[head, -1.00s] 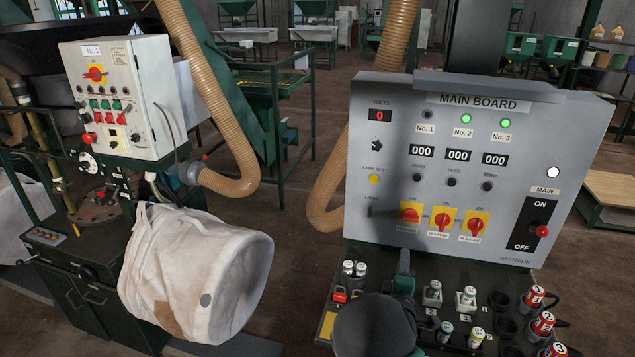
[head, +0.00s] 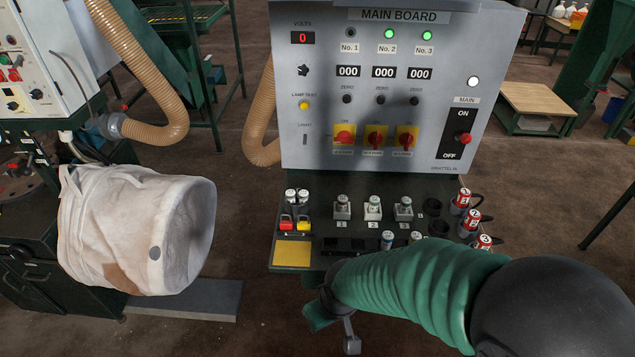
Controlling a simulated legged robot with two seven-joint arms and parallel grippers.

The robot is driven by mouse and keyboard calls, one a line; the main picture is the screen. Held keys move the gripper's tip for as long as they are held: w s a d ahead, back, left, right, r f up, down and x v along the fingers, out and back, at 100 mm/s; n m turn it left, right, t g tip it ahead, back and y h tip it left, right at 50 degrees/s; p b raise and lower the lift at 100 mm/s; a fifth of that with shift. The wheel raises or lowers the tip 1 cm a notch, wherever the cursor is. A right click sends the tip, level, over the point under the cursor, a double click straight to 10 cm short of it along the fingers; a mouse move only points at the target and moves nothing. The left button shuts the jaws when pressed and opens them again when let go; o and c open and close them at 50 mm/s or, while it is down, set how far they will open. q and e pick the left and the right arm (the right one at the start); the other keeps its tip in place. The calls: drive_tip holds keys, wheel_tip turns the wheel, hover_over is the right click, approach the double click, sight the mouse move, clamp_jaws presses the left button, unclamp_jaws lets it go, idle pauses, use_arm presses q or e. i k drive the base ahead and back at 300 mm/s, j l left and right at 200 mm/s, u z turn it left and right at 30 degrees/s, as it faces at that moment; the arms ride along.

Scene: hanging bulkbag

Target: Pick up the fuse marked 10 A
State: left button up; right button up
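The ratings on the fuses are too small to read, so I cannot tell which is marked 10 A. Two pale-capped fuses (head: 297,197) stand side by side at the left of the bench. Capped fuses sit in numbered holders 1 (head: 342,206), 2 (head: 373,207) and 3 (head: 403,208). Two more capped cylinders (head: 387,240) stand nearer me, partly hidden by my green-sleeved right arm. My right gripper (head: 333,318) is in front of the bench's near edge, apart from the fuses; its fingers are not clear. My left gripper is out of view.
The main board (head: 385,90) rises behind the bench. Red (head: 286,223) and yellow (head: 303,225) padlocks lie near a yellow pad (head: 292,252). Red-topped numbered pieces (head: 473,217) and dark empty cups (head: 438,226) stand right. A white bulk bag (head: 130,230) hangs left.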

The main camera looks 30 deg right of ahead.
sight(343, 200)
drive_tip(key=i+l+z, duration=0.5)
drive_tip(key=i+l, duration=0.15)
drive_tip(key=i, duration=0.2)
